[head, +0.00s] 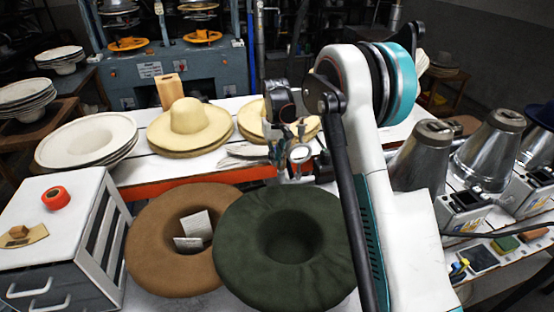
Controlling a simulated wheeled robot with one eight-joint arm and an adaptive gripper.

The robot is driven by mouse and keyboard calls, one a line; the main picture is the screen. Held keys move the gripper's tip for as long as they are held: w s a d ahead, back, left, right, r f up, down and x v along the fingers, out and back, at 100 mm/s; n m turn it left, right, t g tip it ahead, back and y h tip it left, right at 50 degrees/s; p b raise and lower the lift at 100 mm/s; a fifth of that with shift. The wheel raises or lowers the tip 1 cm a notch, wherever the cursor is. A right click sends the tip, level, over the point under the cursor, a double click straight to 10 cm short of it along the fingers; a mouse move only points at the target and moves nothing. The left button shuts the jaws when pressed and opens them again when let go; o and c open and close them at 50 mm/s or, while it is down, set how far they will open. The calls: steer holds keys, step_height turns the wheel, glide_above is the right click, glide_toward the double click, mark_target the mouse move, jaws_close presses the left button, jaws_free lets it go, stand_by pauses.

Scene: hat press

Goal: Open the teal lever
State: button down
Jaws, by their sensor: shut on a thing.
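My gripper (291,172) points down in the middle of the head view, above the back edge of the green hat and in front of the straw hats. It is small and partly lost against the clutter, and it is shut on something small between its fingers. I cannot make out that thing's shape or colour, so I cannot tell whether it is the teal lever. No separate teal lever shows clearly. The large teal ring at upper right is part of my arm.
A green hat (252,265) and a brown hat (150,240) lie in front. Straw hats (190,118) and pale hats (85,140) sit on the table behind. A drawer cabinet (90,200) stands left. Metal cones (490,148) stand right. A blue-grey press (185,72) stands behind.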

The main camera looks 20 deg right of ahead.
steer(key=shift+w+r+g, duration=0.35)
steer(key=shift+w+g, duration=0.1)
steer(key=shift+g, duration=0.15)
steer(key=c, duration=1.7)
jaws_free()
steer(key=r, duration=0.4)
steer(key=w+r, duration=0.1)
steer(key=r, duration=0.7)
steer(key=shift+w, duration=0.35)
